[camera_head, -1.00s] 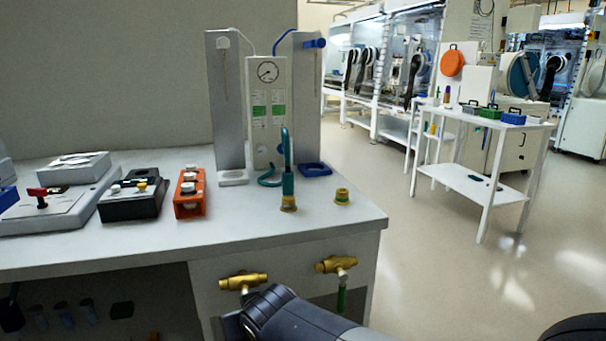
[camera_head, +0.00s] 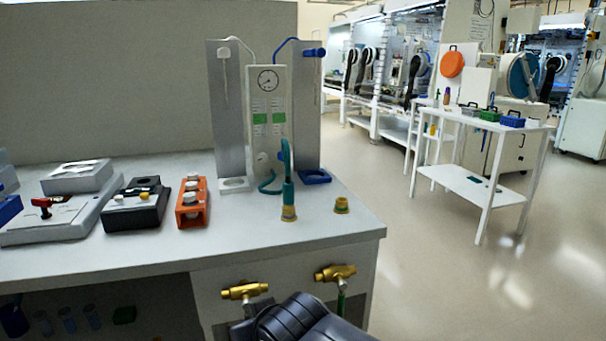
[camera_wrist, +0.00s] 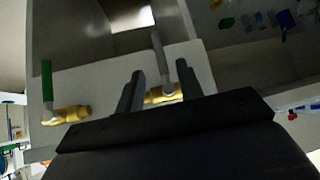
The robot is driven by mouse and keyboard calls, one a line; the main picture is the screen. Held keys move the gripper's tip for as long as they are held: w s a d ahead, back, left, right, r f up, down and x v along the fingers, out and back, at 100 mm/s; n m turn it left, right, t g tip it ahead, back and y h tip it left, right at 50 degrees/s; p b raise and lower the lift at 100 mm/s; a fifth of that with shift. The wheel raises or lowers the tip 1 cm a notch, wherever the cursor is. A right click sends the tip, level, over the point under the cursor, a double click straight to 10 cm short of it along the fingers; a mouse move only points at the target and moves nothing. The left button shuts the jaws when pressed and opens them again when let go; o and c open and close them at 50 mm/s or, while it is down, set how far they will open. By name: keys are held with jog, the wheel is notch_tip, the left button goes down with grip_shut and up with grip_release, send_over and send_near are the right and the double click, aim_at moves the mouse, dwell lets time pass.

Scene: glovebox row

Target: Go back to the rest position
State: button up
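My gripper (camera_wrist: 160,68) is open in the wrist view, with two dark fingers set apart and no object held. A brass valve (camera_wrist: 160,95) with a grey lever shows between and beyond the fingers; I see no contact. A second brass valve (camera_wrist: 67,115) with a green lever lies to the left. In the head view the same valves are on the bench front: the left one (camera_head: 243,291) and the right one (camera_head: 335,272), whose green lever hangs down.
The bench top (camera_head: 330,225) carries a gauge panel (camera_head: 268,110), a teal hose fitting (camera_head: 289,195), a small brass fitting (camera_head: 341,205), an orange block (camera_head: 192,203) and a black box (camera_head: 136,207). A white cart (camera_head: 480,175) stands at right. Open floor lies between.

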jog(key=b+x, duration=0.3)
jog(key=x, duration=0.6)
jog(key=shift+w+f, duration=0.1)
jog(key=shift+f, duration=0.2)
jog(key=shift+d+r+h+b, duration=0.2)
jog(key=shift+h+b, duration=0.1)
jog(key=shift+b, duration=0.1)
jog(key=shift+d+n+h, duration=0.2)
jog(key=shift+n+h, duration=0.1)
jog(key=shift+r, duration=0.1)
